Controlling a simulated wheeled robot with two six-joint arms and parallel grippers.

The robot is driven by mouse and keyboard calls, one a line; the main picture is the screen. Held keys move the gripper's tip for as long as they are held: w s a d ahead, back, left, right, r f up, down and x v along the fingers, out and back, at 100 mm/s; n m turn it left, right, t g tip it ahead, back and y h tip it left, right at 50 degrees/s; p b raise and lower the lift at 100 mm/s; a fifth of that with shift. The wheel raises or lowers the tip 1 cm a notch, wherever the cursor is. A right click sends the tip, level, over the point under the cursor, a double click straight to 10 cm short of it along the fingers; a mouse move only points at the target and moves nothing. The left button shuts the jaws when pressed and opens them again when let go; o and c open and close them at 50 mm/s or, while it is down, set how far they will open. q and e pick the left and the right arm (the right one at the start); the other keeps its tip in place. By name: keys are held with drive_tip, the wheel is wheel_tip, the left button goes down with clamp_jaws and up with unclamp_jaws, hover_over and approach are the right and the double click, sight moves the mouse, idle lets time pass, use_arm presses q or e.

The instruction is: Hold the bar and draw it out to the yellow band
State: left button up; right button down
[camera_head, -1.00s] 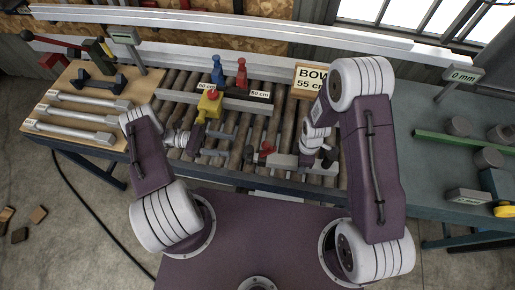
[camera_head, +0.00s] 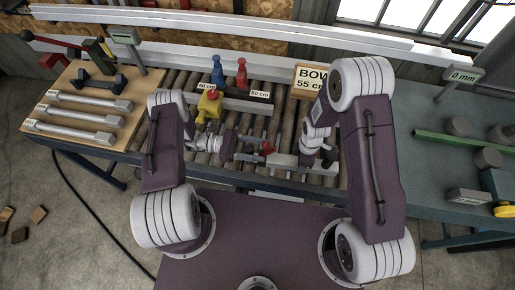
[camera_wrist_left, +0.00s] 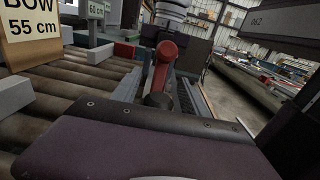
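My left gripper (camera_head: 246,149) is over the rollers at the middle of the bench, with its two fingers apart, pointing right. A red lever (camera_head: 267,147) stands just beyond its fingertips; it also shows upright in the left wrist view (camera_wrist_left: 165,62), near a dark round knob (camera_wrist_left: 158,99). My right gripper (camera_head: 290,160) is low over the rollers, right of the lever; its fingers are not clear. I cannot tell which piece is the bar, and I make out no clear yellow band.
A sign reading BOW 55 cm (camera_head: 309,79) stands behind the rollers. Blue (camera_head: 217,72) and red (camera_head: 241,75) upright pieces stand near cm labels. Steel rods lie on the wooden board (camera_head: 62,104) at left. A green bar (camera_head: 460,145) lies on the right bench (camera_head: 425,115).

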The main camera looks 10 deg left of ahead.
use_arm(q)
clamp_jaws()
drive_tip(key=shift+a, duration=0.1)
idle(1.2)
